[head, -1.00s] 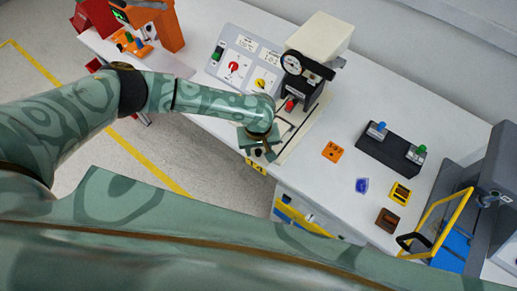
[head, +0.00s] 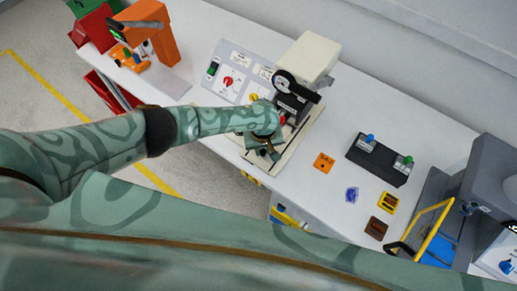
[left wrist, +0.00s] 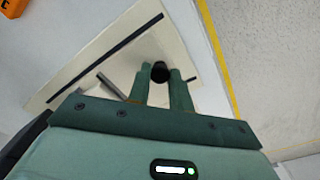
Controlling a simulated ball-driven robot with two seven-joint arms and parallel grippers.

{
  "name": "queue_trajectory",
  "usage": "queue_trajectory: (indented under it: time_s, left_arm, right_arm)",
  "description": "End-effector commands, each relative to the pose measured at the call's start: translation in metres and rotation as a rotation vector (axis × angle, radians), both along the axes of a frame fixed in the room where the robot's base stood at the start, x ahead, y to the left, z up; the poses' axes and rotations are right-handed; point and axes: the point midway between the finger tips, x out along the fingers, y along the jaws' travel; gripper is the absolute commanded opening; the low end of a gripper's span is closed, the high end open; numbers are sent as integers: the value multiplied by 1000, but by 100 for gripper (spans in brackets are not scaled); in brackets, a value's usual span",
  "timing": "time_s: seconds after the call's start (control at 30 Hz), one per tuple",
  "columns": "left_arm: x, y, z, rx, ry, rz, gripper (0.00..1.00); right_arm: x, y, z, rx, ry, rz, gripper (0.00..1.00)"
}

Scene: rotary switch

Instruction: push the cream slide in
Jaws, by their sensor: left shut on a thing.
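The cream slide (head: 286,156) sticks out toward me from under the cream-topped press (head: 308,58) on the white bench. In the left wrist view the slide (left wrist: 118,66) shows as a flat cream plate with dark strips. My left gripper (head: 264,150) is over its near part in the head view. In the left wrist view its fingers (left wrist: 158,84) are shut around a round black knob (left wrist: 160,72) at the slide. The arm and hand hide part of the slide and the knob in the head view. My right gripper is not in view.
A grey control panel (head: 238,62) with a red dial stands left of the press. An orange stand (head: 150,30) is further left. A black block with blue and green knobs (head: 378,158) and small blocks lie to the right. Bare bench lies between them and the slide.

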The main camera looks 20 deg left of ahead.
Motion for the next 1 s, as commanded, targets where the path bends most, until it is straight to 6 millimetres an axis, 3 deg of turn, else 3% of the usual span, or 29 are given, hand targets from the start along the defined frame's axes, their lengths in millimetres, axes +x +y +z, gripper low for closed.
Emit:
queue_trajectory:
  time_s: [0.03,0.23,0.77,0.8,0.83,1.0]
  left_arm:
    - [10,-3,9,-4,-9,9,0]
    - [34,-6,4,5,-12,12,0]
    - [27,-7,-6,10,30,4,0]
    - [27,-7,-6,10,31,5,32]
    - [27,-7,-6,10,30,5,40]
    - [28,-9,-5,7,28,4,43]
  right_arm:
    - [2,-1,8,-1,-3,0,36]
    - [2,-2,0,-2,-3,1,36]
    - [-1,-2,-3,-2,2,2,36]
    - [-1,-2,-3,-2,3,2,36]
    - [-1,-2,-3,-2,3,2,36]
    - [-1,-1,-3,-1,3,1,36]
